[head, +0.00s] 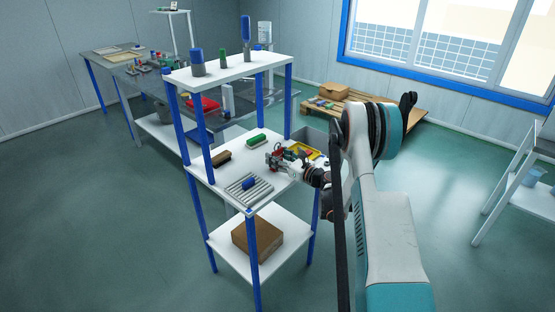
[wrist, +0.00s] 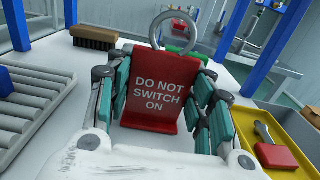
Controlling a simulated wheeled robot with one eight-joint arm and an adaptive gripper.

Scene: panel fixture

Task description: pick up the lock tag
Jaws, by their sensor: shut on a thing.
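The lock tag is a red plate (wrist: 157,85) reading "DO NOT SWITCH ON", with a grey metal ring (wrist: 172,18) at its top. It stands between the teal-padded fingers of my gripper (wrist: 162,100) in the wrist view, one finger on each side, and my gripper is shut on it. The tag looks upright, face toward the wrist camera. In the head view my gripper (head: 281,158) is low over the middle shelf (head: 237,170), with a bit of red at its fingers. I cannot tell whether the tag's bottom edge touches the shelf.
A grey ribbed tray (head: 259,192) with a blue object (head: 249,184) lies in front. A brown brush (head: 221,157) and a green brush (head: 256,140) lie behind. A yellow tray (wrist: 297,127) holding a red-headed tool (wrist: 275,156) is to the right. An upper shelf (head: 230,68) stands above.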

